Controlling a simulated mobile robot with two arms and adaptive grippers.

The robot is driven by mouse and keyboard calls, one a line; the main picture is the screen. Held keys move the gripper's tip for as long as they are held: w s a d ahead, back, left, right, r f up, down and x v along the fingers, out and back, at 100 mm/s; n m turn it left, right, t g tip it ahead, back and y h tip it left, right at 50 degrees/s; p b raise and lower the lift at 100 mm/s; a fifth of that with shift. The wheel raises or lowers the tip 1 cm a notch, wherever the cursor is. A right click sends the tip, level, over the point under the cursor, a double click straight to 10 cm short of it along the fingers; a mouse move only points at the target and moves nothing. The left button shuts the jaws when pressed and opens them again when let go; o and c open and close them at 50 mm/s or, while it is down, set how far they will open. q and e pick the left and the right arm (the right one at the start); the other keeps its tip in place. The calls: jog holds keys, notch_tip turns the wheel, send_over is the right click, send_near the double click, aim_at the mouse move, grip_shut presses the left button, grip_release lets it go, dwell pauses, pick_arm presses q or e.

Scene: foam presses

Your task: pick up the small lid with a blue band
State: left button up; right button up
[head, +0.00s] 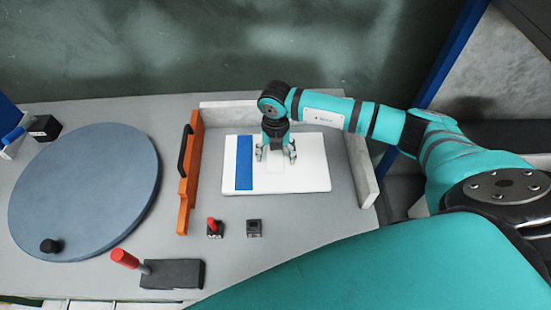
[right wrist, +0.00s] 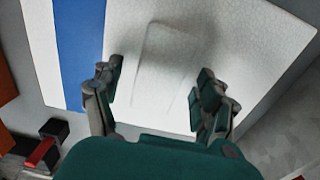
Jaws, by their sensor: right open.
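The small lid with a blue band is a flat white panel (head: 312,178) with a blue stripe near its left side. It lies on the grey table in the head view and fills much of the right wrist view (right wrist: 255,40). A low raised block stands at its middle (right wrist: 160,72). My right gripper (head: 276,156) is over the lid, pointing down. In the right wrist view its open fingers (right wrist: 155,98) are on either side of the raised block, with a gap on each side. Whether the fingertips touch the lid cannot be told. My left gripper is not in view.
An orange guard with a black handle (head: 184,150) stands left of the lid. Light walls stand behind it and to its right (head: 361,170). A big blue-grey disc (head: 85,190) lies at left. A red-knobbed switch (head: 215,228) and a red-handled lever (head: 125,259) are in front.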

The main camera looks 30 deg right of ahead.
jog(key=shift+c, duration=0.4)
jog(key=c, duration=1.1)
jog(key=shift+o, duration=0.2)
